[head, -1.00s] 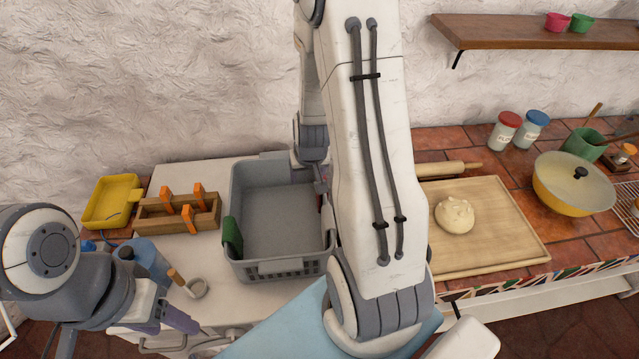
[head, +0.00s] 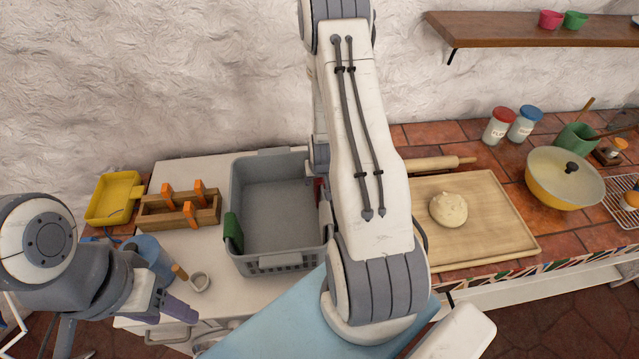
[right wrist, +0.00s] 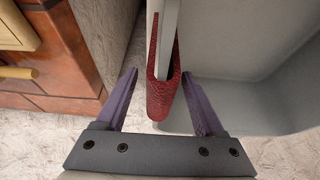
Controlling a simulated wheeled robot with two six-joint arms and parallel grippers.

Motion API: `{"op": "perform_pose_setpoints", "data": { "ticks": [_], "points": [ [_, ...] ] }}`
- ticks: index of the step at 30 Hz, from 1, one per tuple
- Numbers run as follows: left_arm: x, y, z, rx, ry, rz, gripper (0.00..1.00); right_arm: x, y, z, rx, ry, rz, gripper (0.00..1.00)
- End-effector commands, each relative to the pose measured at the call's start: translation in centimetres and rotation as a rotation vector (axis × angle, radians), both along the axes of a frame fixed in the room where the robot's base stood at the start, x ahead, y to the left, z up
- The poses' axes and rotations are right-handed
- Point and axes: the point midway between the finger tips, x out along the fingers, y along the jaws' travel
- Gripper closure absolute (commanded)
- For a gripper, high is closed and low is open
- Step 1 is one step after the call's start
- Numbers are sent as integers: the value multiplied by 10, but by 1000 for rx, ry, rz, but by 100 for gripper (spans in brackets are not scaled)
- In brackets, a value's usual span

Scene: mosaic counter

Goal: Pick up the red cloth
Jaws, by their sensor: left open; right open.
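The red cloth (right wrist: 162,100) hangs folded over a thin wall of the grey basket in the right wrist view. In the head view only a sliver of the cloth (head: 319,190) shows at the right side of the grey basket (head: 279,263), beside my right arm. My right gripper (right wrist: 159,74) is open, with one purple finger on each side of the cloth and the wall. Gaps show between fingers and cloth. In the head view my arm hides this gripper. My left gripper (head: 173,308) is open and empty at the lower left, away from the basket.
A green cloth (head: 233,232) hangs on the basket's left side. Left of it are a wooden box (head: 180,222) with orange-handled items, a yellow tray (head: 113,198) and a blue jug (head: 152,256). A board (head: 490,235) with dough (head: 448,209) lies to the right.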

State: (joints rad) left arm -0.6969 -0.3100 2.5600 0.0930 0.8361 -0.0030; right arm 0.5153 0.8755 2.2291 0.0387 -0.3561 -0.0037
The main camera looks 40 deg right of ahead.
Motion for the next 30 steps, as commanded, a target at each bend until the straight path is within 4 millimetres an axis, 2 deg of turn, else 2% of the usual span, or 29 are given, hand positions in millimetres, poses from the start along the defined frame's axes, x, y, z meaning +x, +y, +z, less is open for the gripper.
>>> {"op": "perform_pose_setpoints", "data": {
  "ticks": [6, 14, 17, 18, 20, 30],
  "points": [
    [0, 0, 8, 0, 0, -1, 44, 7, -4, -18, 0, 0, 0, 30],
    [0, 0, 8, 0, 0, -1, 44, 7, -4, -20, 0, 0, 1, 30],
    [0, 0, 8, 0, 0, -1, 44, 7, -4, -20, 0, 0, 1, 64],
    [0, 0, 8, 0, 0, -1, 44, 7, -4, -20, 0, 0, 1, 80],
    [0, 0, 8, 0, 0, -1, 44, 7, -4, -20, 0, 0, 1, 100],
    [0, 0, 7, 0, 0, -1, 44, 8, -4, -19, -1, -1, 1, 100]
  ]
}}
